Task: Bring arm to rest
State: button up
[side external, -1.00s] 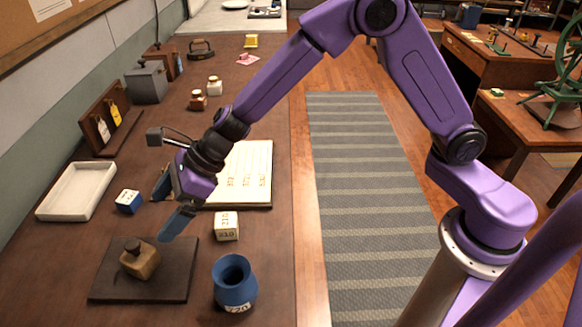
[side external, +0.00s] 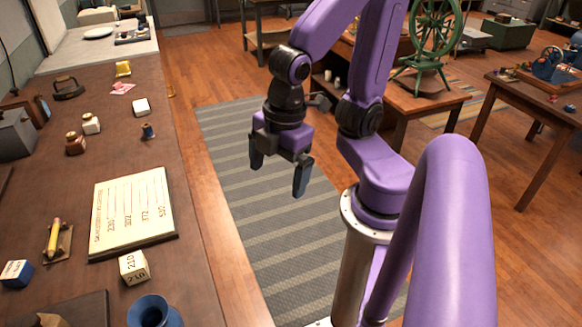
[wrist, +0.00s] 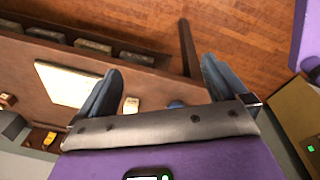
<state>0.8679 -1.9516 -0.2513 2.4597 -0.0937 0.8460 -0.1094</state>
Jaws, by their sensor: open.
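My gripper (side external: 279,178) hangs in the side external view with its two dark fingers pointing down and spread apart. It is above the grey striped rug, to the right of the wooden counter (side external: 198,262), touching nothing. My purple arm is folded back close to its base column. In the wrist view, my gripper (wrist: 160,66) shows both fingers wide apart with nothing held between them.
The counter holds a price board (side external: 133,207), a numbered white block (side external: 134,267), a blue vase (side external: 150,312), a blue-and-white block (side external: 16,273) and small bottles. A table with a green spinning wheel (side external: 437,38) stands behind my arm. The striped rug (side external: 232,140) is clear.

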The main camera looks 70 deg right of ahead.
jog(key=s+d+m, duration=0.1)
jog(key=s, duration=0.2)
jog(key=shift+d+f+m+g, duration=0.1)
jog(key=shift+d+m+g, duration=0.3)
